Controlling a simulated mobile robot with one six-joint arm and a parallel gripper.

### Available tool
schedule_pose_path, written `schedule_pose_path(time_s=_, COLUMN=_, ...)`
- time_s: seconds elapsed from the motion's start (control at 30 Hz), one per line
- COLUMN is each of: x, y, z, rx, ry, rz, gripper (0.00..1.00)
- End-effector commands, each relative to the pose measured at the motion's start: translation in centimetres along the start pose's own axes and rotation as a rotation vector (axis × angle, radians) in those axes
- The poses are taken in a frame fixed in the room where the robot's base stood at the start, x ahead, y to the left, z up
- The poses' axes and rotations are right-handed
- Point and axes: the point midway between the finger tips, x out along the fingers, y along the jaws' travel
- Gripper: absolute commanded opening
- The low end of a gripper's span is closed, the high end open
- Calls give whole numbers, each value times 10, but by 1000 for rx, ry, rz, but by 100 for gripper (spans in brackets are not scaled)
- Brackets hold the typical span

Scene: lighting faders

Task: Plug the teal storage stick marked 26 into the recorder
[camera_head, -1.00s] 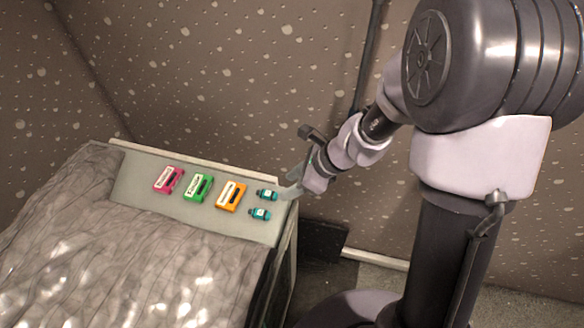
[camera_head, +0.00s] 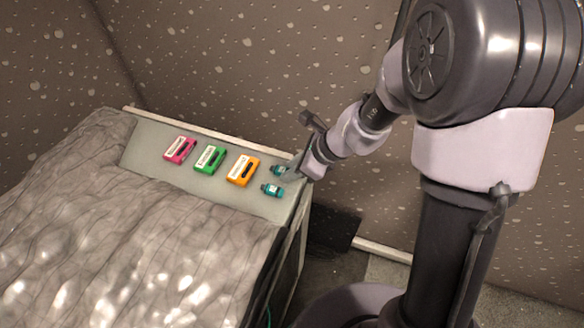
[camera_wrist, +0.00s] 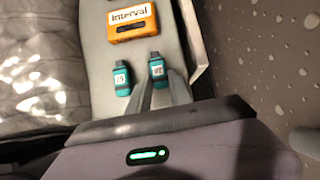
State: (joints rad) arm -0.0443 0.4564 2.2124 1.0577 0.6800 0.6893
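Two teal storage sticks lie on the grey panel, to the right of the orange case. The far stick (camera_head: 278,170) is the right one in the wrist view (camera_wrist: 157,68). The near stick (camera_head: 272,189) is the left one in the wrist view (camera_wrist: 122,79). Both have small white labels; the marks are too small and blurred to read surely. My gripper (camera_head: 292,172) is at the far stick. In the wrist view its two fingers (camera_wrist: 160,80) are apart at that stick's lower end. I cannot tell whether they touch it.
An orange case (camera_head: 243,170) reads "Interval" in the wrist view (camera_wrist: 131,20). A green case (camera_head: 210,159) and a pink case (camera_head: 180,149) lie farther left. The grey panel (camera_head: 145,150) has a raised back edge. A wrinkled grey cover (camera_head: 130,240) spreads in front.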

Motion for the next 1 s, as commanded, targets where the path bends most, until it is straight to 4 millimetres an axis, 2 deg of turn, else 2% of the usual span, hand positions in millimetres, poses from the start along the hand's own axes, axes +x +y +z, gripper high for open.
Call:
schedule_pose_path(time_s=0.2, x=-4, y=0, z=3, rx=0, ry=0, rz=0, gripper=0)
schedule_pose_path(time_s=0.63, x=-43, y=0, z=29, rx=-1, ry=0, rz=0, gripper=0)
schedule_pose_path(time_s=1.0, x=-41, y=0, z=28, rx=0, ry=0, rz=0, gripper=0)
